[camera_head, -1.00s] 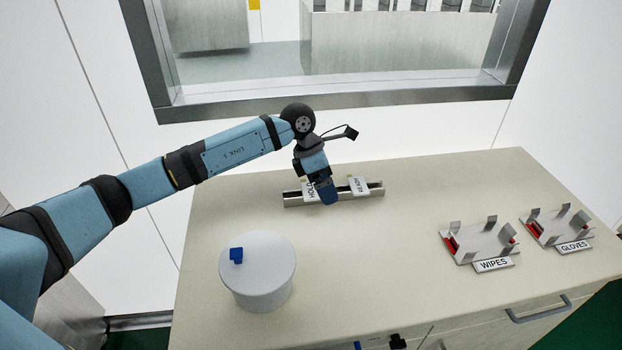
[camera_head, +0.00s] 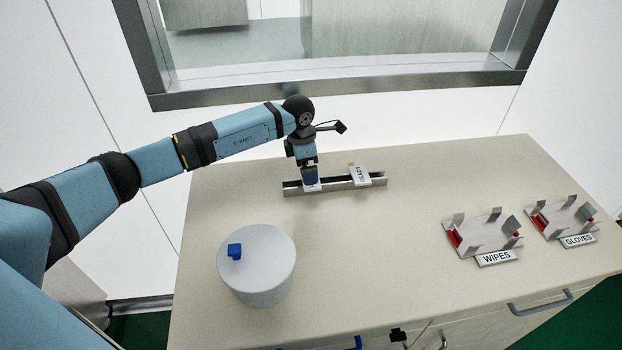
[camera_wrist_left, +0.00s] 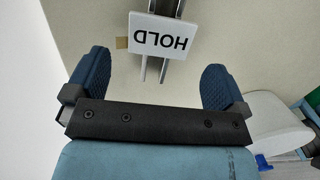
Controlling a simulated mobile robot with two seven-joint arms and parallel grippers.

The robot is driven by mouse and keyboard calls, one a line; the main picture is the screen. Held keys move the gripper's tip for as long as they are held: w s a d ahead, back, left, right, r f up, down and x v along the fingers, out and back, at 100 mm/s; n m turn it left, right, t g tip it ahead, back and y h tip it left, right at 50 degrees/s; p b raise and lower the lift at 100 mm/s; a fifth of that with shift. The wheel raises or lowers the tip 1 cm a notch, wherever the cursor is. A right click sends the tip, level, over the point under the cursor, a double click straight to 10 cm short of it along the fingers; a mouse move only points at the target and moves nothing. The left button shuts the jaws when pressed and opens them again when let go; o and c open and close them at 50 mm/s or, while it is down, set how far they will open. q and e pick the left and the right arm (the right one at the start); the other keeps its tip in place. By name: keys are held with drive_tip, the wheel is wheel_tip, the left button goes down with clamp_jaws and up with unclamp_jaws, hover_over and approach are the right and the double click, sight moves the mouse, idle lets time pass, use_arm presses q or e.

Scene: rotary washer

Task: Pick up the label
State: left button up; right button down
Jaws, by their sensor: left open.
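A white label reading HOLD (camera_wrist_left: 160,35) sits upside down at the top of the left wrist view. It stands at a metal rail (camera_head: 375,182) at the back of the table; in the head view only a sliver of it shows under my gripper. My left gripper (camera_wrist_left: 155,78) is open, its two blue fingers spread wide with nothing between them. The label lies ahead of the gap between the fingers, apart from both. A second white label (camera_head: 360,175), its text hard to read, is on the rail to the right of the gripper.
A white round container (camera_head: 265,275) with a blue block (camera_head: 234,251) on its lid stands front left. Metal holders with a WIPES sign (camera_head: 497,258) and a GLOVES sign (camera_head: 579,240) stand at right. The middle of the table (camera_head: 370,245) is clear.

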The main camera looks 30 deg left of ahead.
use_arm(q)
drive_tip(key=f, duration=0.2)
drive_tip(key=f+p, duration=0.1)
drive_tip(key=shift+w+d+f, duration=0.2)
drive_tip(key=shift+d+f, duration=0.1)
drive_tip(key=shift+f, duration=0.3)
drive_tip(key=c, duration=0.8)
drive_tip(key=shift+r, duration=0.1)
